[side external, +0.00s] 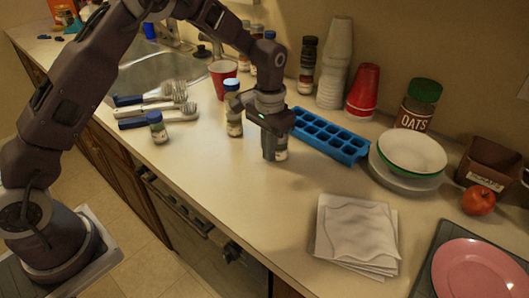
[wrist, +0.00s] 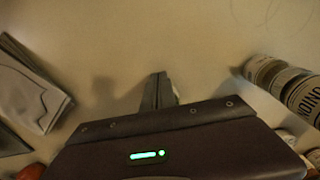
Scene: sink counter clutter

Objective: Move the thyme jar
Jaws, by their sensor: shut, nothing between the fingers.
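Small spice jars with blue caps stand on the counter, and I cannot read which one is thyme. Another (side external: 234,122) stands left of my gripper.
A blue ice tray (side external: 331,135) is right of my gripper. Behind are a red cup (side external: 222,78), stacked cups (side external: 334,65), and more bottles (side external: 307,65). Bowls (side external: 412,153), an oats jar (side external: 418,105) and napkins (side external: 355,235) are at right. The front-middle counter is clear.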

